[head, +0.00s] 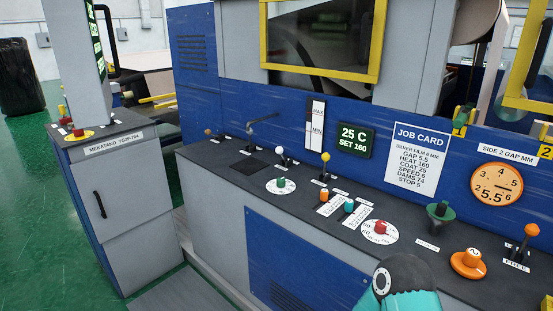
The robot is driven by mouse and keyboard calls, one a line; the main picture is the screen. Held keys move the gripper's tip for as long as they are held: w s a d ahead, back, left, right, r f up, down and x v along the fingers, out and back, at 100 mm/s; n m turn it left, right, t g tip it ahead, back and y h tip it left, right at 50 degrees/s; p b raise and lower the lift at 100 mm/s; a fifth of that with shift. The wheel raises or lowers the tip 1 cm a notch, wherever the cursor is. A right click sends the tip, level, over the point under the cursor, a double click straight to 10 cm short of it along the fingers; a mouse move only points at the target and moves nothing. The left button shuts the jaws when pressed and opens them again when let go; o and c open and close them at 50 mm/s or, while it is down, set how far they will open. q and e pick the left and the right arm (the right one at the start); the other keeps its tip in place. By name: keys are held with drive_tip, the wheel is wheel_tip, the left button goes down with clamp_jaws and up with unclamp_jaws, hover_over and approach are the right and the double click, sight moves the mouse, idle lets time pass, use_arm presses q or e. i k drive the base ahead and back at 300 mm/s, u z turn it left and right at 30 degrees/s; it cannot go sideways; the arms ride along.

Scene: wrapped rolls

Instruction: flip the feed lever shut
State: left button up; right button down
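Several small levers stand on the dark sloping console top. One has a white knob (280,150), one a yellow knob (326,157), and one at the far right has an orange knob (531,230). The white- and yellow-knobbed levers stand about upright; the orange one leans a little to the right. Their labels are mostly too small to read, so I cannot tell which is the feed lever. A teal and black part of my own arm shows at the bottom, in front of the console. No fingertips of either gripper show.
The console (225,165) also carries a green dial (281,183), a red dial (380,227), a dark green knob (440,211) and an orange knob (468,261). A job card (417,155) hangs behind.

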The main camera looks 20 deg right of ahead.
sight(279, 150)
drive_tip(key=u, duration=0.45)
drive_tip(key=i, duration=1.95)
drive_tip(key=z, duration=0.75)
drive_tip(key=k, duration=0.95)
drive_tip(key=z, duration=0.15)
drive_tip(key=i, duration=0.95)
drive_tip(key=u, duration=0.1)
